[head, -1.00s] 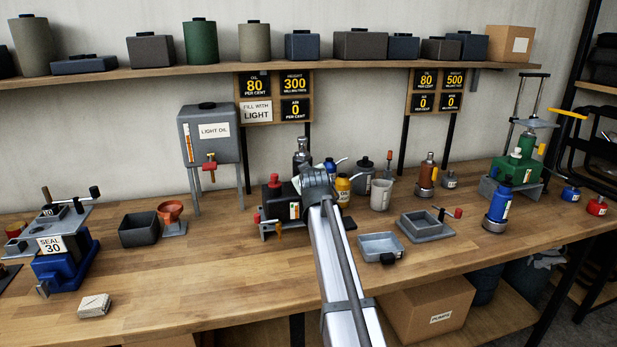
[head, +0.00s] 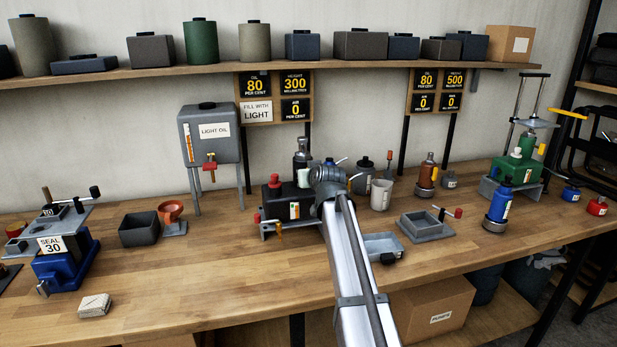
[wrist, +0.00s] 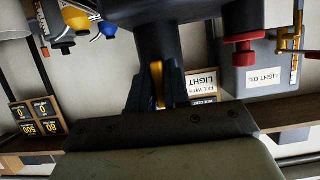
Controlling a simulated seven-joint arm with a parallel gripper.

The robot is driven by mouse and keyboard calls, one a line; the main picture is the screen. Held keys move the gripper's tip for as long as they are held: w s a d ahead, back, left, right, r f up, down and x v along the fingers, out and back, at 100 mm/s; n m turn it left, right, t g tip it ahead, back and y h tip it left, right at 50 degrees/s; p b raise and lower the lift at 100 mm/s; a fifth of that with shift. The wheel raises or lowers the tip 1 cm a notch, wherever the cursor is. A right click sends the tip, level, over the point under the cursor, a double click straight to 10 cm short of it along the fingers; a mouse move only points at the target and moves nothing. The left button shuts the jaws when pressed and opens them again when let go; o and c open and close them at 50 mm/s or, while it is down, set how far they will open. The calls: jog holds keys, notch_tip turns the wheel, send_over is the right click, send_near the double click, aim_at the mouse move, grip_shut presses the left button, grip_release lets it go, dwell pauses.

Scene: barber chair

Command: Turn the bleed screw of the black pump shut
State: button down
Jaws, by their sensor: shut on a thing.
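The black pump (head: 271,197) stands on its grey base at the middle of the bench, with a red cap on top and a bright steel-and-dark cylinder behind. My gripper (head: 329,177) is at its right side, hiding part of it. In the wrist view, which is upside down, my fingers (wrist: 156,92) are shut on a thin yellow-orange piece (wrist: 157,72), which looks like the bleed screw. A dark rounded body (wrist: 156,30) lies just past the fingertips. The screw is hidden in the head view, so how far it is turned cannot be told.
A grey tray (head: 382,246) lies right of my arm and a grey cup (head: 381,194) stands behind it. The light oil tank (head: 208,135) stands behind left.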

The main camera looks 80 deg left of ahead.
jog(key=c, duration=1.2)
grip_release()
jog(key=v, duration=1.4)
jog(key=shift+f, duration=0.1)
